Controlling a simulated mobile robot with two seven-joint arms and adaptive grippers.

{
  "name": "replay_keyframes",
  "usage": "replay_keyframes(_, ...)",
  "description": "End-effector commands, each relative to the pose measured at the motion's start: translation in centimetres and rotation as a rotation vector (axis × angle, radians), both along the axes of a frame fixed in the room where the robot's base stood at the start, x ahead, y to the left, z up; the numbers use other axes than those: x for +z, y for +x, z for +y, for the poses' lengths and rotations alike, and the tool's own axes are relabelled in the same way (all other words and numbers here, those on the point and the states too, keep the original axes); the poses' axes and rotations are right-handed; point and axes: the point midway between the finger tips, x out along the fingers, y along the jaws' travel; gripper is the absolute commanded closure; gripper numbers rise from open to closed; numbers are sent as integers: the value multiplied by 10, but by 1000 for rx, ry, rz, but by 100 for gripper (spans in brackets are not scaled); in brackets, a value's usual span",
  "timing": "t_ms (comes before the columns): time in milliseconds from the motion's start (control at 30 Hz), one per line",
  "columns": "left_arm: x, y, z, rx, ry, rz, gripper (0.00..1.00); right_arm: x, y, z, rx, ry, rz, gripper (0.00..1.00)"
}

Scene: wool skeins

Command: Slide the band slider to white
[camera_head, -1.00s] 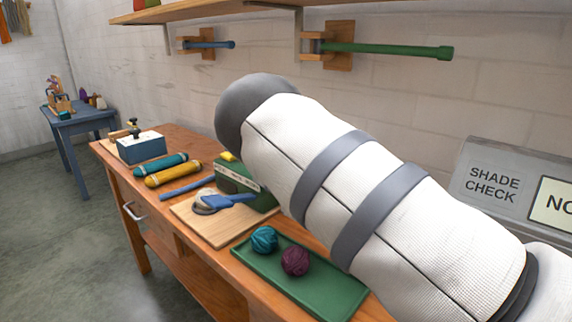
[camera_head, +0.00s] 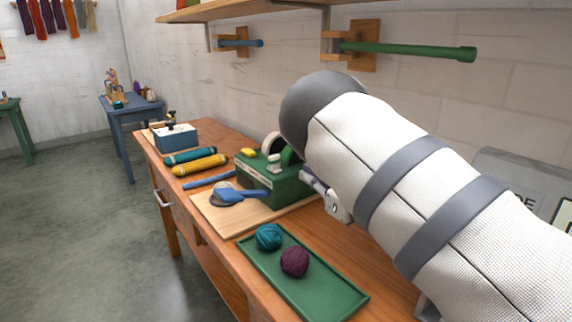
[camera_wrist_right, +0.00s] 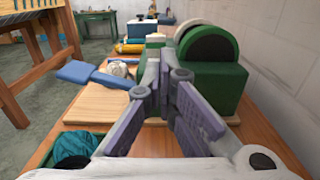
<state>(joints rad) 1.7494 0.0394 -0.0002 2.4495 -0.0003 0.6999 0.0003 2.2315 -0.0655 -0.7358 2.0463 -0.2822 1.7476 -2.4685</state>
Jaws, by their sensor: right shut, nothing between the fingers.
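The green machine (camera_head: 262,182) stands on the bench, with a pale strip on its front and a dark wheel in a light rim on top. It also shows in the wrist view (camera_wrist_right: 228,82). I cannot make out a band slider or its setting for certain. My right gripper (camera_head: 309,180) is at the machine's right end, partly hidden by my white arm. In the wrist view its purple-grey fingers (camera_wrist_right: 167,78) are shut and empty, close in front of the machine; contact is unclear. My left gripper is not in view.
A green tray (camera_head: 325,294) holds a teal ball (camera_head: 268,237) and a purple ball (camera_head: 294,262). Teal (camera_head: 190,156) and yellow (camera_head: 200,165) skeins lie beyond. A green wall peg (camera_head: 410,50) is above my arm.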

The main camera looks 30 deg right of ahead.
Motion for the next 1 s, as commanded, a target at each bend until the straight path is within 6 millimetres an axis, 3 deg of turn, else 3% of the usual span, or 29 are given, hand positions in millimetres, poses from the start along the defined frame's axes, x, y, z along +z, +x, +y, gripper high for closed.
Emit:
replay_keyframes(200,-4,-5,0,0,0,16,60,-1,44,4,3,0,-2,100)
replay_keyframes(400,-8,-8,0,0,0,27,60,-2,77,6,1,0,0,100)
replay_keyframes(600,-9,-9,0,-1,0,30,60,0,88,7,1,0,-1,100)
replay_keyframes(867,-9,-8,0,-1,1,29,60,0,89,7,0,0,-1,100)
replay_keyframes(1000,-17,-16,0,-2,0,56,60,-7,105,9,5,-5,6,100)
